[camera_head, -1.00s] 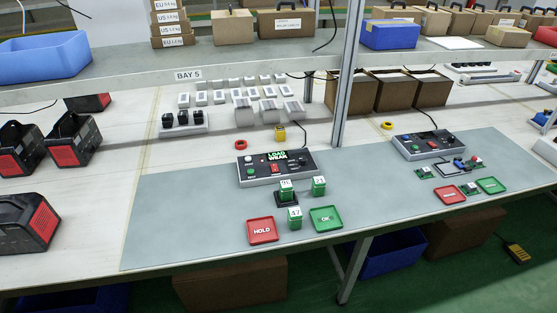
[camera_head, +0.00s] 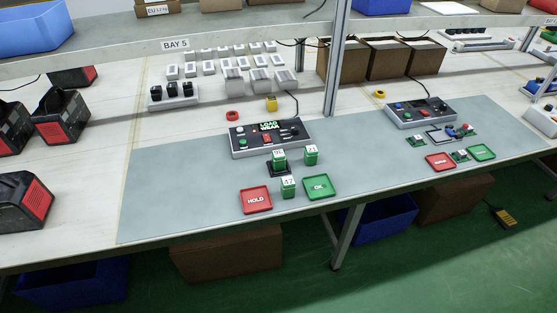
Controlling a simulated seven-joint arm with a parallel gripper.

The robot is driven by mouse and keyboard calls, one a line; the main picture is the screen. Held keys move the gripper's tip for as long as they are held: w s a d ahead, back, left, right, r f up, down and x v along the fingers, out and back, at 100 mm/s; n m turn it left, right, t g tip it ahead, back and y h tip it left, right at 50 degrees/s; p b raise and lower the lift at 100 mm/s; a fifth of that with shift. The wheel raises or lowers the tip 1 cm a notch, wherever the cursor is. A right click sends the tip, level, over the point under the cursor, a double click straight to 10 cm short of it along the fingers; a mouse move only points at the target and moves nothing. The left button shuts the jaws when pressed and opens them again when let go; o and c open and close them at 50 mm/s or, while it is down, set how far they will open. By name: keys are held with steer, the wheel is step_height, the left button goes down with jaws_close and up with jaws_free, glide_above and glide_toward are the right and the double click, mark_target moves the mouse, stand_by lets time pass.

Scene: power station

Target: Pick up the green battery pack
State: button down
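Three small green blocks with white numbered tops, which look like battery packs, are on the grey-blue mat (camera_head: 170,190). One green pack (camera_head: 279,161) sits on a black square base (camera_head: 272,170) in front of the control box. A second green pack (camera_head: 311,156) stands to its right. A third green pack (camera_head: 288,188), labelled 47, stands nearer the front, between the red HOLD tray (camera_head: 256,200) and the green OK tray (camera_head: 320,187). The other two numbers are hard to read. My gripper is in no view.
The control box (camera_head: 270,138), with a lit green display, stands behind the packs. An upright post (camera_head: 335,70) and a shelf edge (camera_head: 120,66) rise behind it. A second control box (camera_head: 420,112) and trays stand right. The mat's left part is clear.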

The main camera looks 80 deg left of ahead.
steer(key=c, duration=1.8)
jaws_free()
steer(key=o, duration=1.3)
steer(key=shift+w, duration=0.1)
